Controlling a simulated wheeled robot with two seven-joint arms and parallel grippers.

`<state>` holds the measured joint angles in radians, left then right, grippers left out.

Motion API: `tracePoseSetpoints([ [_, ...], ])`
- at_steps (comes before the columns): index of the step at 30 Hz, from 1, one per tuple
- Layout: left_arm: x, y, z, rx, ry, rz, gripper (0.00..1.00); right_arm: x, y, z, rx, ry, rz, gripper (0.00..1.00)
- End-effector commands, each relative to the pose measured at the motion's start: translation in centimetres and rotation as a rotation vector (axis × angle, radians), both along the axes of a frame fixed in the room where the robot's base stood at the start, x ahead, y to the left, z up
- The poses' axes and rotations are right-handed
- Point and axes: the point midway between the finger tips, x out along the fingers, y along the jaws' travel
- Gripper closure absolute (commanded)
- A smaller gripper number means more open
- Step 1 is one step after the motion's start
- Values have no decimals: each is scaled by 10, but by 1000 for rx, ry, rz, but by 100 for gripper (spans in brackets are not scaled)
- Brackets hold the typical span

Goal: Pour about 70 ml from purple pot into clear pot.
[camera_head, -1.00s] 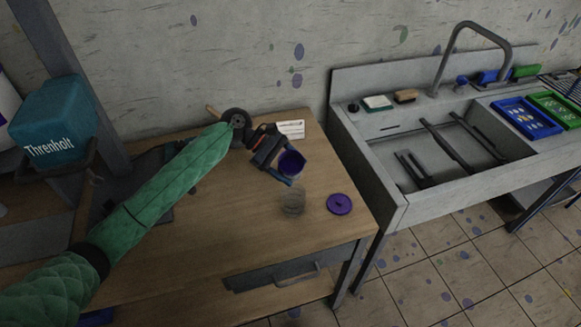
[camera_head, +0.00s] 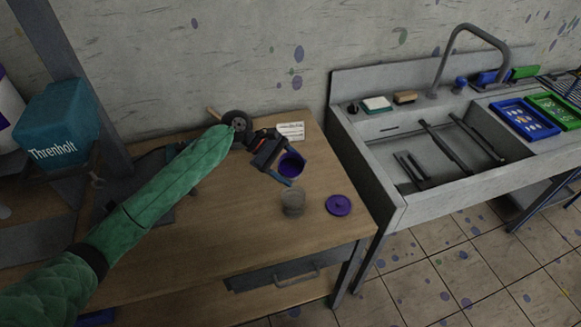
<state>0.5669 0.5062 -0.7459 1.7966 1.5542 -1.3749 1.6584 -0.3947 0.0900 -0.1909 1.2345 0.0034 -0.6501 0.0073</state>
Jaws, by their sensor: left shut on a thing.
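The purple pot (camera_head: 291,164) is a small open pot with purple inside, on the right part of the wooden table. My left gripper (camera_head: 277,164) is shut on it from the left. The pot leans with its mouth partly toward me; whether its base touches the table I cannot tell. The clear pot (camera_head: 293,202) is a small see-through pot standing on the table just in front of the purple pot. A purple lid (camera_head: 339,205) lies flat to its right. What is inside the clear pot is hard to make out. My right gripper is not in view.
The wooden table (camera_head: 235,235) is clear in front of the pots. A white label card (camera_head: 291,131) lies behind them. A grey sink (camera_head: 440,150) with a tap stands to the right. A teal Threnholt box (camera_head: 55,125) is at the left.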

Motion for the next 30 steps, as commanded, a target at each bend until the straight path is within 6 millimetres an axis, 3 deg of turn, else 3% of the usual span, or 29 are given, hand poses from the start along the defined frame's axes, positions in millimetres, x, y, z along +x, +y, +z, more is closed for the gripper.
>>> tracePoseSetpoints([
  [30,2,0,2,16,-94,0,64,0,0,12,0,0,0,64],
])
